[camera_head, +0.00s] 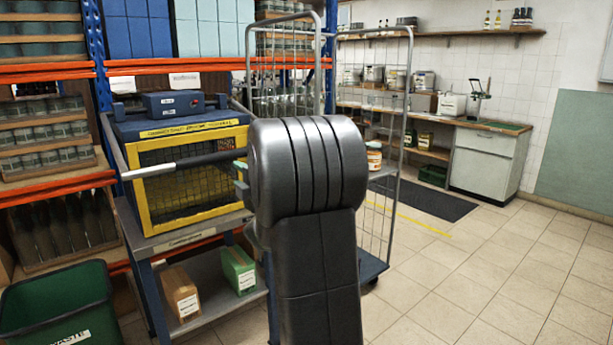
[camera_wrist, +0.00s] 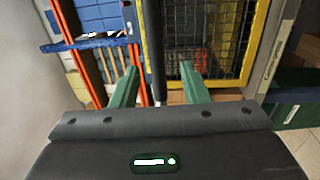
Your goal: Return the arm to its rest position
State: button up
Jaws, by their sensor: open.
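My arm fills the middle of the head view, with its dark links bent upright in front of the cart. My gripper (camera_wrist: 158,88) shows in the wrist view as two green fingers, spread apart and open. A dark rod (camera_wrist: 153,50) with a pale end appears between the fingers in that picture; I see no grip on it. In the head view only small green parts of the gripper (camera_head: 241,180) show at the left of the arm; the rest is hidden behind it.
A yellow-framed mesh cage (camera_head: 187,178) stands on a cart (camera_head: 190,240) close behind my arm. A green bin (camera_head: 58,300) is at lower left. A wire trolley (camera_head: 372,262) stands right of the arm. The tiled floor (camera_head: 490,285) at right is clear.

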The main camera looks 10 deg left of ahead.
aim_at(221, 159)
jog(key=p+x, duration=0.1)
jog(key=x, duration=1.3)
jog(key=shift+r+p, duration=0.15)
jog(key=shift+p, duration=0.2)
jog(key=shift+r+p, duration=0.2)
jog(key=shift+p, duration=0.1)
jog(key=shift+s+d, duration=0.15)
jog(key=shift+d, duration=0.1)
